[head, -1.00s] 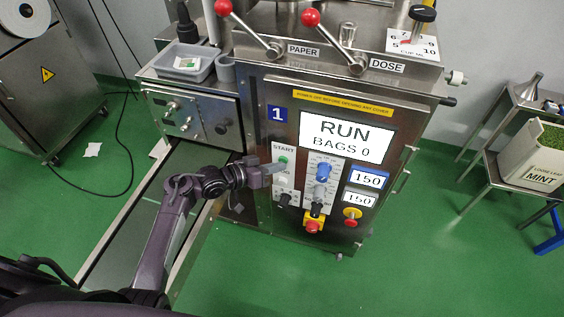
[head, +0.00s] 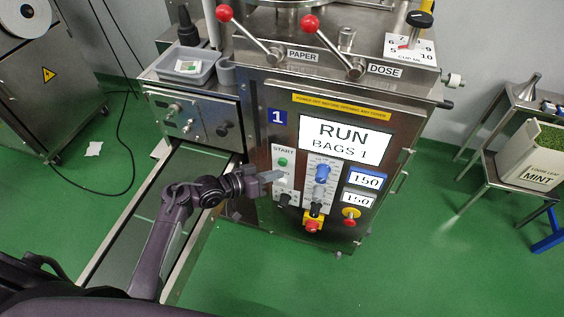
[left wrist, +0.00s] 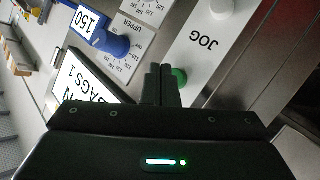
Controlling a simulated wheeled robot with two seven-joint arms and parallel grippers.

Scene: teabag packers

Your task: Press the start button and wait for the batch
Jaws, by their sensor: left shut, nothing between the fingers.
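The packing machine's screen (head: 343,141) reads RUN, BAGS 1. The green start button (head: 283,162) sits under the START label on a pale plate at the left of the panel. My left gripper (head: 274,176) is shut and empty, with its tips just below the start button, in front of the plate. In the left wrist view the shut fingers (left wrist: 161,86) are beside the green button (left wrist: 180,77), which is partly hidden behind them. Whether they touch the panel I cannot tell. My right gripper is not in view.
The panel also has a blue knob (head: 322,172), a red stop button (head: 312,226) and a red-and-yellow switch (head: 350,214). Red-knobbed PAPER and DOSE levers stand above. A grey tray (head: 183,72) is at left. A mint box (head: 540,155) stands on the right-hand table.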

